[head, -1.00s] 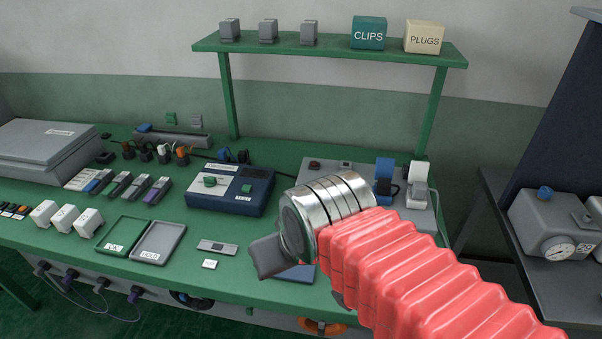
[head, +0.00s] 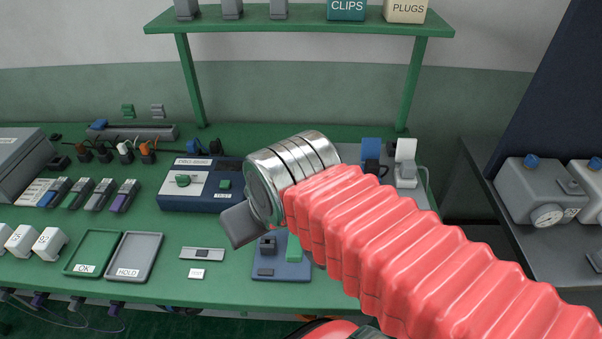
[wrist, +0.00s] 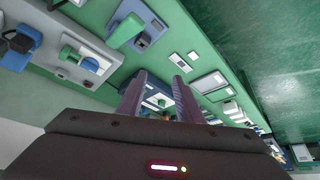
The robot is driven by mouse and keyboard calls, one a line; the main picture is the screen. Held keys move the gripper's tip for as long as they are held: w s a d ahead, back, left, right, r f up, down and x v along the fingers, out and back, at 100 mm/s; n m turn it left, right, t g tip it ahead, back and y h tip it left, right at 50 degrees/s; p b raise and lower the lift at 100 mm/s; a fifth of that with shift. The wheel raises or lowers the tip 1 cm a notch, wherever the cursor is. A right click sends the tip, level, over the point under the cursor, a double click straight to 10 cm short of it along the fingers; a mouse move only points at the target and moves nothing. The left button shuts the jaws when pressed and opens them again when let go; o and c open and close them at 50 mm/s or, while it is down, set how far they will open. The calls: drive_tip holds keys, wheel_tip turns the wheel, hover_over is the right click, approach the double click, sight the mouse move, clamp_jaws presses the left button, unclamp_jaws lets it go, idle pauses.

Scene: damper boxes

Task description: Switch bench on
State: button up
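The green bench (head: 215,282) carries a dark blue tester (head: 202,204) with a grey plate and green buttons, just left of my arm. At the back left is a grey power strip (head: 150,132) with a blue part at its left end. A grey panel (head: 418,198) with a blue and a white plug-like part stands right, partly hidden by my arm. In the wrist view the panel (wrist: 48,42) shows a green part (wrist: 76,54) on it. My gripper (wrist: 160,92) has its two fingers apart, empty, above the bench; in the head view only a grey finger part shows.
A small blue board (head: 283,269) with a green block lies below my gripper. The OK tray (head: 95,236) and HOLD tray (head: 127,277) lie left. A shelf (head: 300,24) stands at the back, and a gauge unit (head: 540,190) sits right, beyond a gap.

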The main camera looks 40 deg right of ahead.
drive_tip(key=w+d+r+n+g, duration=0.3)
drive_tip(key=w+d+n, duration=0.2)
drive_tip(key=w+d, duration=0.6)
drive_tip(key=w+d+f+n+g, duration=0.1)
drive_tip(key=w+d+f+n, duration=0.1)
drive_tip(key=w+d, duration=0.3)
drive_tip(key=w+d+f+n+g, duration=0.1)
drive_tip(key=w+d+f+n, duration=0.2)
drive_tip(key=d, duration=0.5)
drive_tip(key=shift+w+d+f+n+g, duration=0.25)
drive_tip(key=shift+w+f, duration=0.35)
drive_tip(key=shift+w, duration=0.4)
drive_tip(key=shift+a, duration=0.1)
wheel_tip(320, 180, down, 14)
drive_tip(key=shift+r, duration=0.1)
drive_tip(key=shift+c, duration=0.2)
